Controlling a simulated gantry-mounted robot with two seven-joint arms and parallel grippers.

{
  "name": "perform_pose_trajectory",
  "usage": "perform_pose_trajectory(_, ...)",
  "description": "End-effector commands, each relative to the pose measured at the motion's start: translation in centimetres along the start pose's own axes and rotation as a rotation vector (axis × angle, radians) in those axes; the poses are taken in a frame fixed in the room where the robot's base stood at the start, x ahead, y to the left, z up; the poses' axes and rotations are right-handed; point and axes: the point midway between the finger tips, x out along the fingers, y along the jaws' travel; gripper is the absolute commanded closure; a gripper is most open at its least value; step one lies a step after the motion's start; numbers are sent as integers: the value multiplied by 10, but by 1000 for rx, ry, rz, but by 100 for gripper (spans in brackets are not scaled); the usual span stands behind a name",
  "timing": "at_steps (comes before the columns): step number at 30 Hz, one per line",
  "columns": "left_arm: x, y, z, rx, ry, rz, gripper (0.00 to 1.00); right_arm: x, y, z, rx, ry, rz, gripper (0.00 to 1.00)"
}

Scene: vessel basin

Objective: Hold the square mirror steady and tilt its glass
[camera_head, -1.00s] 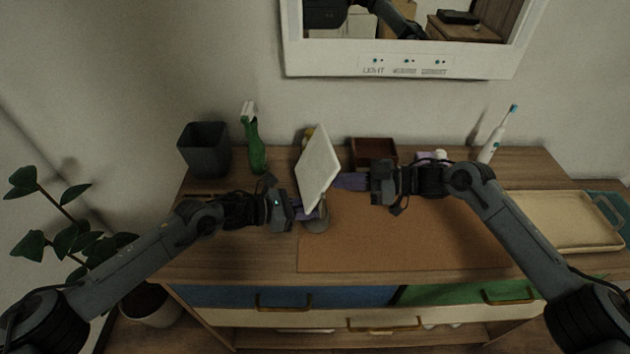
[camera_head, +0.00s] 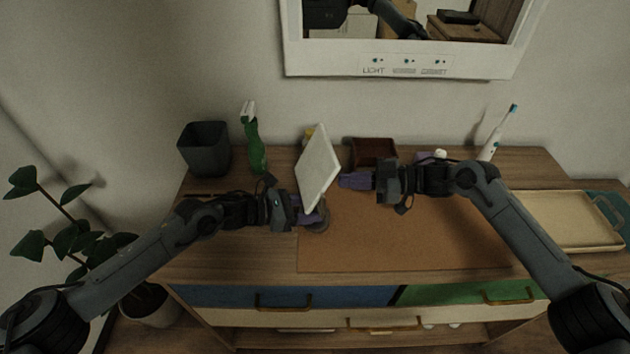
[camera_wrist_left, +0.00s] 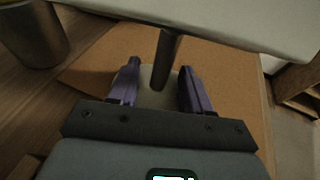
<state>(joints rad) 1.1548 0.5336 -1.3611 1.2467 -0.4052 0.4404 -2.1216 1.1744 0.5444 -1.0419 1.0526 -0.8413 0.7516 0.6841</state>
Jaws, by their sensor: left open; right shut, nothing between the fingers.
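The square mirror (camera_head: 318,168) stands on the dresser with its pale panel tilted, on a thin stem over a round base (camera_head: 318,227). In the left wrist view its panel (camera_wrist_left: 225,22) spans the top, and the dark stem (camera_wrist_left: 167,58) runs down between my purple fingers. My left gripper (camera_head: 312,214) is open, low at the mirror, with a finger on each side of the stem and visible gaps to it. My right gripper (camera_head: 354,181) is shut and empty, just right of the panel and apart from it. The glass face cannot be made out.
A brown mat (camera_head: 410,240) covers the dresser front. A dark bin (camera_head: 204,150) and green spray bottle (camera_head: 255,145) stand left of the mirror. A brown box (camera_head: 373,151) is behind my right gripper. A toothbrush (camera_head: 496,137) and beige tray (camera_head: 565,222) are to the right.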

Motion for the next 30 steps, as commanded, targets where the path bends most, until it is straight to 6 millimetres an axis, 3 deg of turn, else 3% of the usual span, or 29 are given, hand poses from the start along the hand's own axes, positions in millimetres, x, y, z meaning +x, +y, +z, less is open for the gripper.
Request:
perform_pose_trajectory(8,-22,1,0,1,0,2,51,0,0,0,0,0,0,100)
perform_pose_trajectory(21,-97,0,0,0,1,2,51,0,0,0,0,0,0,100)
perform_pose_trajectory(30,-119,0,0,0,0,-1,51,0,0,0,0,0,0,100)
